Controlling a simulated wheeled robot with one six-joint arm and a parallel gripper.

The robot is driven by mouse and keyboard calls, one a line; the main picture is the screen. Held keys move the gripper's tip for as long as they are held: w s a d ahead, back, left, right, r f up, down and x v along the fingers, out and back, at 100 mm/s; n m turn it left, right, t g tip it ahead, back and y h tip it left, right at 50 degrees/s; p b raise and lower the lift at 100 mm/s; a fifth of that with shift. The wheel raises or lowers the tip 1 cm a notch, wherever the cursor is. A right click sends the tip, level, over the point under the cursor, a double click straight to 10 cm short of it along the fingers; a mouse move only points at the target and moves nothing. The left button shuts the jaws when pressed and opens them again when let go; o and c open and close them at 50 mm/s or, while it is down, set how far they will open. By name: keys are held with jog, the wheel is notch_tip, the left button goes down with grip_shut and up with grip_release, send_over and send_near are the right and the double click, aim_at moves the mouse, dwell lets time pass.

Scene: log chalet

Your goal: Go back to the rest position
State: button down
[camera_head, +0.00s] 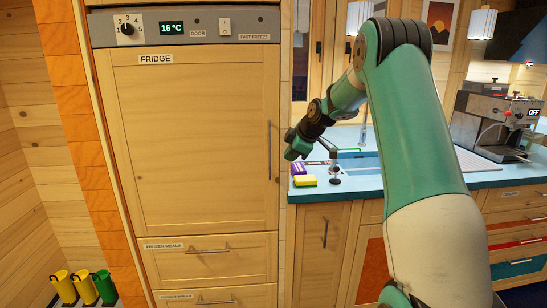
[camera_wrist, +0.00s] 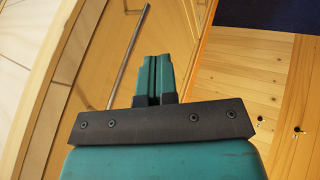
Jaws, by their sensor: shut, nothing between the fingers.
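My gripper (camera_wrist: 157,65) shows in the wrist view with its two teal fingers pressed together and nothing between them. In the head view my gripper (camera_head: 291,146) is at the end of my teal arm, just right of the fridge's door handle. The fridge (camera_head: 190,140) has a wooden door, which is shut, and a panel reading 16 °C. Its long metal handle (camera_head: 269,150) runs upright at the door's right side. In the wrist view a metal bar handle (camera_wrist: 128,55) lies to the left of the fingers; I cannot tell how far apart they are.
A blue counter (camera_head: 390,180) on the right bears a yellow sponge (camera_head: 305,181) and a coffee machine (camera_head: 495,118). Drawers sit below the fridge door, among them the frozen meals drawer (camera_head: 208,258). Yellow and green boots (camera_head: 83,288) stand at the lower left.

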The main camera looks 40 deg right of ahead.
jog(key=shift+s+r, duration=0.1)
jog(key=shift+r, duration=0.05)
jog(key=s+a+r+g+y, duration=0.1)
jog(key=s+a+r, duration=0.15)
jog(key=a, duration=0.65)
jog(key=s+a+r+g+y, duration=0.1)
jog(key=s+a, duration=0.2)
jog(key=a, duration=0.6)
jog(key=s+a+r+g+y, duration=0.1)
jog(key=s+a, duration=0.2)
jog(key=a, duration=0.6)
jog(key=s+a+m+g, duration=0.1)
jog(key=s+a, duration=0.4)
jog(key=s, duration=0.3)
jog(key=s+a+f+g, duration=0.1)
jog(key=s+a, duration=0.3)
jog(key=s, duration=0.5)
jog(key=s+a+m+g, duration=0.1)
jog(key=s+a+g, duration=0.1)
jog(key=s+a, duration=0.3)
jog(key=s, duration=0.3)
jog(key=shift+s+a+f+m+y, duration=0.2)
jog(key=shift+a+m+y, duration=0.1)
jog(key=shift+a, duration=0.05)
